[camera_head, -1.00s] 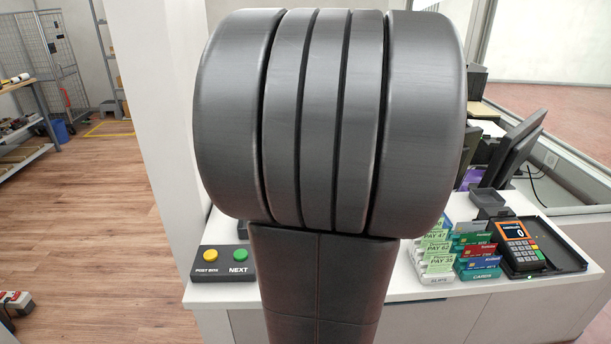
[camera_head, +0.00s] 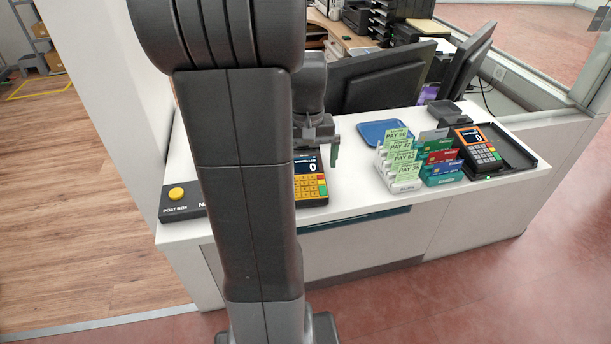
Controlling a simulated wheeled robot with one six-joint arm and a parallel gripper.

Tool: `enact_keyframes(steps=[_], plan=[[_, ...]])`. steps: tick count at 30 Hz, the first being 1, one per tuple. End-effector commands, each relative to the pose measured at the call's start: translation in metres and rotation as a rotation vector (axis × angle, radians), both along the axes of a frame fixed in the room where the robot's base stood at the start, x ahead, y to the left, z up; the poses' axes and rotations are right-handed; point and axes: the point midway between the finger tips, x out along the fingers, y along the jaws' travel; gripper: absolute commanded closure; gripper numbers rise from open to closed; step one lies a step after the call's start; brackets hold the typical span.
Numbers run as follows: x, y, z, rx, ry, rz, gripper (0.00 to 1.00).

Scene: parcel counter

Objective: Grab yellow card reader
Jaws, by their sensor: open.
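The yellow card reader (camera_head: 312,188) lies on the white counter, just right of my arm. It has a dark screen showing 0 and yellow keys; its left part is hidden behind my arm. My gripper (camera_head: 319,148) hangs above and slightly behind the reader, apart from it as far as I can see. One finger with a dark green tip shows on its right; the other side is mostly covered by my arm. The gripper is open, and I see nothing held in it.
A second card reader (camera_head: 478,150), dark with an orange screen frame, sits in a black tray (camera_head: 516,156) at the right. Card racks (camera_head: 404,178) with green PAY cards stand between. A blue tray (camera_head: 384,132) lies behind, near dark monitors (camera_head: 385,80). A button box (camera_head: 180,203) is left.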

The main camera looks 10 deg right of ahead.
Motion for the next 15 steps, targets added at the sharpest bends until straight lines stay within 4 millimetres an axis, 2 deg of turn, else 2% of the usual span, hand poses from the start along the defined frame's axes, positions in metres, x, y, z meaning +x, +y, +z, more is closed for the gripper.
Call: enact_keyframes(steps=[7, 15], plan=[[0.005, 0.001, -0.036, 0.001, 0.006, 0.000, 0.00], [0.006, 0.001, -0.044, 0.000, 0.001, 0.000, 0.00]])
